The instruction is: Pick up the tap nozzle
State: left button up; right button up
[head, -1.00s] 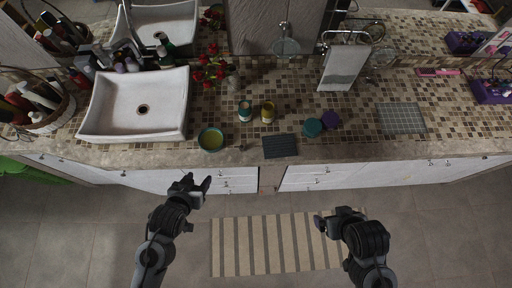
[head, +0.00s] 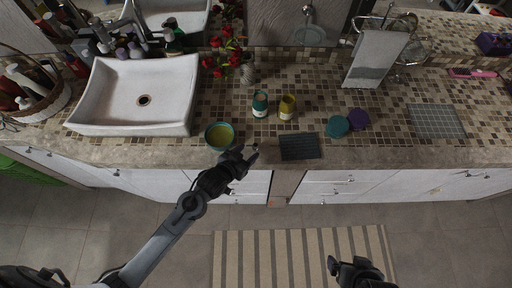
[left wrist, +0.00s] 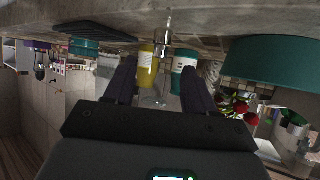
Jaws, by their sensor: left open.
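The tap nozzle is a small metallic piece (head: 256,147) near the counter's front edge, beside the green bowl. It is tiny and partly hard to make out there. In the left wrist view, which is upside down, a slim shiny nozzle (left wrist: 168,22) stands on the counter, ahead of the fingers. My left gripper (head: 249,153) is open at the counter's front edge, right by the nozzle. Its two dark fingers (left wrist: 159,82) are apart with nothing held between them. My right gripper (head: 346,266) is low over the floor mat, away from the counter; its jaw opening is unclear.
A green bowl (head: 219,136) stands just left of the nozzle. A dark ridged mat (head: 300,146) lies to the right. A teal jar (head: 260,104) and a yellow jar (head: 287,107) stand behind. The white basin (head: 140,95) is further left.

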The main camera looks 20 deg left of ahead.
aim_at(254, 146)
pick_arm(q)
jog(key=shift+x, duration=3.3)
grip_shut()
